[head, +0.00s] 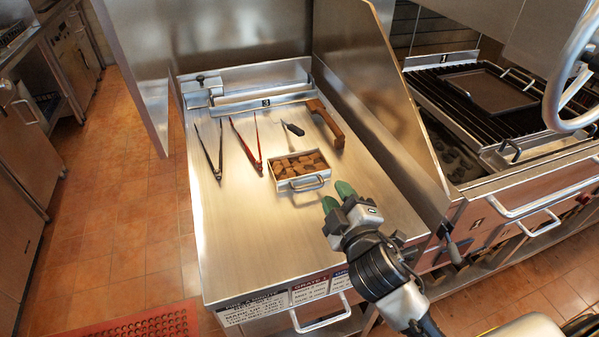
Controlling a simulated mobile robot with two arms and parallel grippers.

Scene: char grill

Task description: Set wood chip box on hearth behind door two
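The wood chip box (277,185) is a small open metal tray filled with brown chunks, with a wire handle (308,183) on its near side. It sits on the steel counter (245,245). My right gripper (338,196) has green fingertips that stand apart with nothing between them. It is just to the right of and nearer than the box handle, and looks apart from it. My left gripper is out of view. No hearth shows clearly behind a door.
Black tongs (208,150), red tongs (246,147), a dark-handled tool (292,128) and a wooden-handled tool (331,127) lie on the counter. A steel partition (375,85) separates it from the grill (460,90). The near counter is clear.

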